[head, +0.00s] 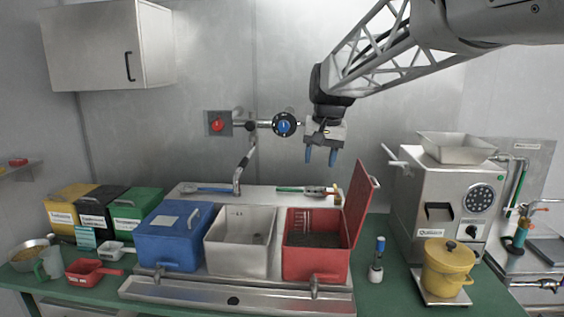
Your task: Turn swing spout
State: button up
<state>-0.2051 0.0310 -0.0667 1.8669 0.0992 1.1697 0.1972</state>
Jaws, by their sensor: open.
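The swing spout (245,168) is a metal pipe. It hangs from the wall pipework between a red knob (217,125) and a round black dial with a blue centre (284,125). Its lower end points down toward the back ledge, behind the blue and white bins. My gripper (321,158) has two blue fingertips pointing down, apart, with nothing between them. It is right of the spout and dial, clear of the spout, above the back of the red bin. The exact depth between gripper and wall is hard to tell.
A blue lidded bin (172,248), an open white bin (239,248) and a red bin (312,270) with its lid (362,210) raised stand below. A grinder machine (450,190) and yellow pot (447,268) are at right. The air between gripper and spout looks clear below the dial.

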jog(key=w+a, duration=1)
jog(key=w, duration=0.2)
jog(key=g, duration=0.1)
send_over(243, 162)
jog(key=d, duration=0.2)
notch_tip(243, 162, down, 3)
jog(key=shift+w+a+r+y, duration=0.1)
jog(key=shift+a+y, duration=0.1)
jog(key=shift+y, duration=0.2)
jog(key=shift+a+f, duration=0.25)
jog(key=shift+f, duration=1)
jog(key=shift+a+f, duration=0.25)
jog(key=shift+f, duration=1.05)
jog(key=shift+a+f, duration=0.25)
jog(key=shift+f, duration=1)
grip_shut()
